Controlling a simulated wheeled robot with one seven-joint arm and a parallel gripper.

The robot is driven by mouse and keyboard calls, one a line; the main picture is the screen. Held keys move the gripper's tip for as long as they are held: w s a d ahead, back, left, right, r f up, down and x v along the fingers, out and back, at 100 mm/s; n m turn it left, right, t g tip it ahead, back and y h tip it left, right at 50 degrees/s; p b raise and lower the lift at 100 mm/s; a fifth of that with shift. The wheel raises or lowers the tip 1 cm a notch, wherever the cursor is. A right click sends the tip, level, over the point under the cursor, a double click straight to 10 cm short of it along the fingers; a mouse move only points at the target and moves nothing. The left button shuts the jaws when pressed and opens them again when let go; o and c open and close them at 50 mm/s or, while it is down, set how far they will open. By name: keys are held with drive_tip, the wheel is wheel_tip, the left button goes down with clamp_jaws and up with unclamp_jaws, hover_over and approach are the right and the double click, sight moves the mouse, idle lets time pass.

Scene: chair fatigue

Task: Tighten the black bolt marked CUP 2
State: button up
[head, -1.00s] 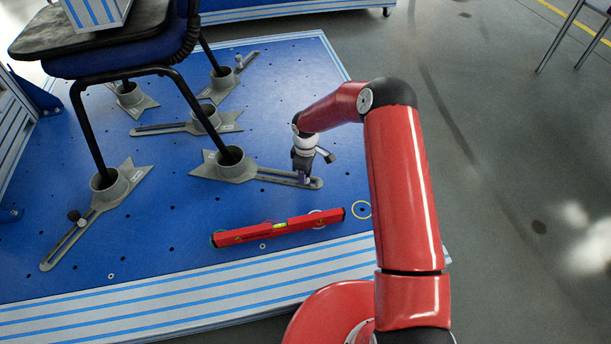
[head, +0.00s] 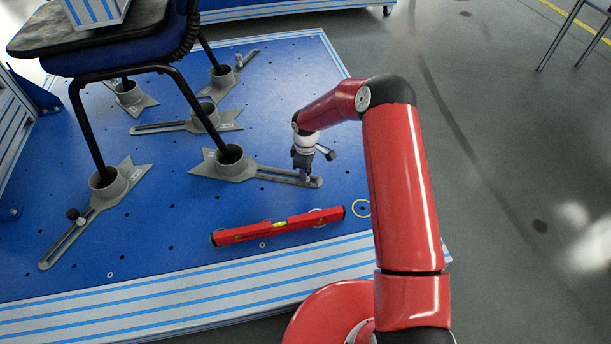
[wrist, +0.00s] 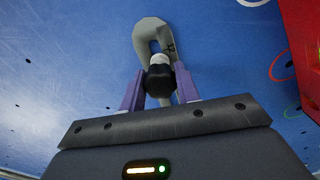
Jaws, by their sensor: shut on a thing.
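In the wrist view a black bolt head (wrist: 159,79) sits between the purple fingers of my gripper (wrist: 160,92), which is shut on it. A pale collar shows just beyond the bolt head. The bolt stands at the rounded, slotted end of a grey cup clamp (wrist: 150,33), which has a dark mark beside the slot that I cannot read fully. In the head view my gripper (head: 304,175) points down at the slotted arm of the front right cup clamp (head: 222,168). The bolt itself is hidden there by the gripper.
A red spirit level (head: 270,228) lies on the blue plate (head: 160,240), close to my gripper; its red edge shows in the wrist view (wrist: 302,40). Chair legs stand in the grey cups. Another black bolt (head: 74,215) is at the front left clamp.

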drive_tip(key=shift+m, duration=0.9)
drive_tip(key=shift+f+m+b, duration=0.1)
drive_tip(key=shift+m+b, duration=0.5)
drive_tip(key=shift+m, duration=1.4)
drive_tip(key=shift+m+b, duration=0.35)
drive_tip(key=shift+m, duration=1.65)
